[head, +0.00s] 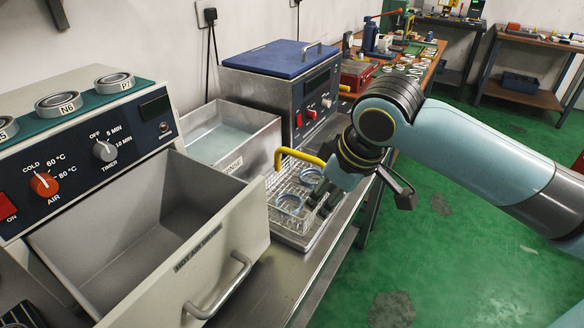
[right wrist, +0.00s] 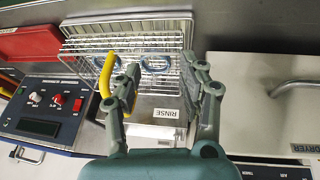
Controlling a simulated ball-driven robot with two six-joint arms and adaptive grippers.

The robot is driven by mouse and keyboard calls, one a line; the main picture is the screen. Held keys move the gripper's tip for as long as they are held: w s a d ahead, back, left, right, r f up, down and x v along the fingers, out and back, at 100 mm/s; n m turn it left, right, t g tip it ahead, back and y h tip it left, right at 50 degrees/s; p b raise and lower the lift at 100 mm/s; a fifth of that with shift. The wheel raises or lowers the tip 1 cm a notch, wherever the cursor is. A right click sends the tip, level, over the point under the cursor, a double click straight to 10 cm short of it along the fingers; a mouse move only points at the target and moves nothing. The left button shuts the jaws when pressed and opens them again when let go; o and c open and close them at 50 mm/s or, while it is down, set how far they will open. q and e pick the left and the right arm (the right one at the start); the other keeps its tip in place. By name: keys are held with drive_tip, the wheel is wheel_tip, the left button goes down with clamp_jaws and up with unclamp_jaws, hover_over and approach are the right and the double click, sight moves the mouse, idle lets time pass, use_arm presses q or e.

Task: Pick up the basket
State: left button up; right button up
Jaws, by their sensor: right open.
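The wire basket (head: 275,187) with a yellow handle (head: 298,156) stands on the metal bench beside the rinse tank. Blue-tinted rings (head: 289,204) lie in it. My right gripper (head: 322,200) is open over the basket's right side, its fingers pointing down. In the right wrist view the basket (right wrist: 85,48) lies beyond the fingertips (right wrist: 166,75). I cannot tell whether a finger touches the basket. My left gripper is not in view.
The open hot air dryer drawer (head: 250,225) with its bar handle (head: 222,288) juts out at front left. The rinse tank (head: 262,142) holds liquid behind the basket. A blue-lidded machine (head: 275,62) stands farther back. The green floor (head: 470,220) on the right is clear.

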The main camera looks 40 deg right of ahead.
drive_tip(key=n, duration=0.1)
approach(306, 155)
drive_tip(key=shift+t, duration=0.3)
drive_tip(key=x, duration=0.2)
drive_tip(key=s+x, duration=0.1)
drive_tip(key=x, duration=0.1)
drive_tip(key=shift+w+f, duration=0.2)
drive_tip(key=shift+f, duration=0.4)
drive_tip(key=b+x, duration=0.1)
drive_tip(key=x, duration=0.5)
drive_tip(key=shift+w+r, duration=0.15)
clamp_jaws()
